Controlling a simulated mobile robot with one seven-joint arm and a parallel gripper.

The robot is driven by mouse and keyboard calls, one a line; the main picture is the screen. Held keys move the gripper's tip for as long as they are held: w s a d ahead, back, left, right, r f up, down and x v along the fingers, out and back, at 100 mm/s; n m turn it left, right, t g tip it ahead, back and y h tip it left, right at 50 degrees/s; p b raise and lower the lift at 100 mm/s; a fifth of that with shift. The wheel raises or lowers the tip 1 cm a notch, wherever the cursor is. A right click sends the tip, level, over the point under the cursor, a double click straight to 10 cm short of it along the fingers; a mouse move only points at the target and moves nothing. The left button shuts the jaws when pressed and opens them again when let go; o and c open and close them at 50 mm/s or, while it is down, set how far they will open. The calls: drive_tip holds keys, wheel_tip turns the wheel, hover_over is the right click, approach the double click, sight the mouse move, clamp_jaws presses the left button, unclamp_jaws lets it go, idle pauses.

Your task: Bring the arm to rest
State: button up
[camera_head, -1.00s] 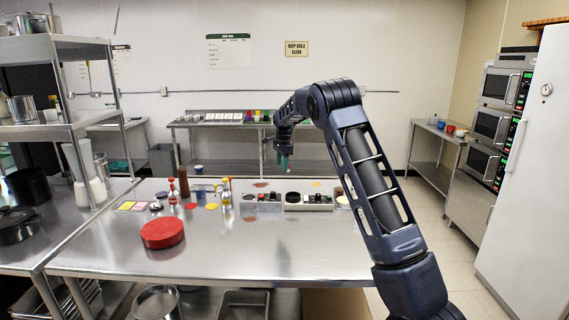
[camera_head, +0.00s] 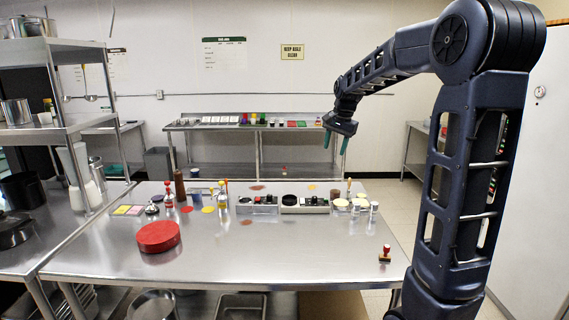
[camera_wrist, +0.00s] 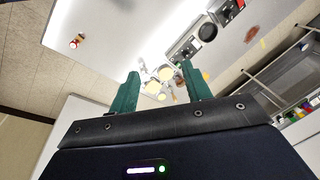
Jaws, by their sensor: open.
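My gripper (camera_head: 337,139) is open and empty, raised in the air above the right part of the steel table (camera_head: 250,268). Its green fingers point down in the head view. In the wrist view the two fingers (camera_wrist: 157,88) stand apart, with small items on the table showing far beyond and between them.
A red round object (camera_head: 158,237) lies on the table. Two devices (camera_head: 304,204), several bottles, shakers (camera_head: 373,212) and a red-handled stamp (camera_head: 385,252) stand there. A back counter (camera_head: 210,127) holds trays and colored items. A tall white cabinet (camera_head: 535,180) stands at right.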

drive_tip(key=s+d+f+n, duration=0.2)
drive_tip(key=s+d, duration=0.1)
drive_tip(key=s, duration=0.7)
drive_tip(key=s+d+f+n+t+h, duration=0.1)
drive_tip(key=s+d+f+n, duration=0.1)
drive_tip(key=s, duration=0.9)
drive_tip(key=s+d+f+n+t, duration=0.1)
drive_tip(key=s+d, duration=0.3)
drive_tip(key=s, duration=0.7)
drive_tip(key=shift+s+d+f+n, duration=0.2)
drive_tip(key=shift+d+f+n, duration=0.3)
drive_tip(key=shift+n, duration=0.4)
drive_tip(key=shift+w+a, duration=0.1)
drive_tip(key=shift+a, duration=0.05)
